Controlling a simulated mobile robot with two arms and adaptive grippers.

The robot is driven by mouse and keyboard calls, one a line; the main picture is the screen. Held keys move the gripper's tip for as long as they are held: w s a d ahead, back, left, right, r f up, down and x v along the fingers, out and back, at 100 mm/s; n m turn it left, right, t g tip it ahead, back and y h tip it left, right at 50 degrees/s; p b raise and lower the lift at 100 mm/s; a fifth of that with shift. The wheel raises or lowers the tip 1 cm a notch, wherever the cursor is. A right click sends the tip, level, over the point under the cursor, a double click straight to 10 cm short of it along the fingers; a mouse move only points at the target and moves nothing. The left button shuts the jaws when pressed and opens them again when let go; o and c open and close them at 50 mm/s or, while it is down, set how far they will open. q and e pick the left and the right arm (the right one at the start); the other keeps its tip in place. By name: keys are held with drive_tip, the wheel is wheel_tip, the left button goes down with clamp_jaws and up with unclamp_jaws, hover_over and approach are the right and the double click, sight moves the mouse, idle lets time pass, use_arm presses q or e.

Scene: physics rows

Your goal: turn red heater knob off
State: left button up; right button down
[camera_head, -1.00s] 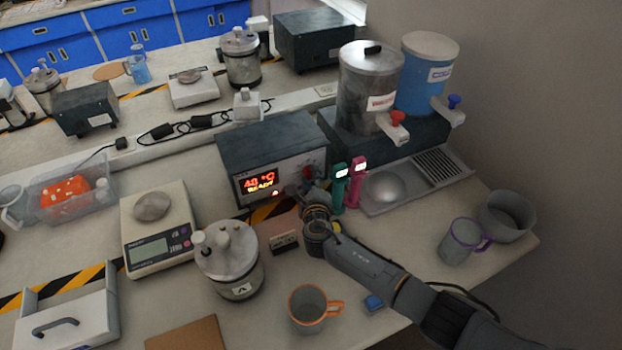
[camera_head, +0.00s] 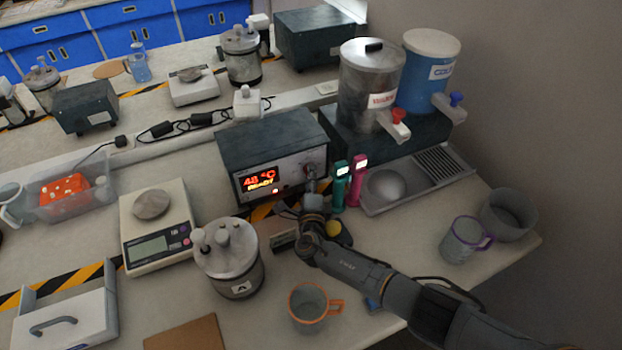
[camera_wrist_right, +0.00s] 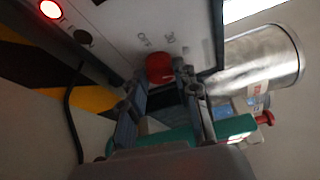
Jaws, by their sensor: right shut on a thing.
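The heater (camera_head: 232,147) is a dark box with a pale front panel and a lit red and orange display (camera_head: 261,180). In the right wrist view its red knob (camera_wrist_right: 159,67) sits on the pale panel, just below small printed marks, the left one reading like OFF. My right gripper (camera_wrist_right: 163,80) is shut on the knob, one finger on each side. In the head view the same gripper (camera_head: 312,187) reaches the panel's right part and partly hides it. The knob's pointing direction cannot be made out. My left gripper is not in view.
Teal (camera_head: 340,187) and pink (camera_head: 356,182) handheld devices stand close right of the gripper. A lidded pot (camera_head: 232,262) and an orange-rimmed mug (camera_head: 308,308) stand near my arm. A scale (camera_head: 160,222) is left, and a drip tray (camera_head: 412,182) is right.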

drive_tip(key=shift+n, duration=0.5)
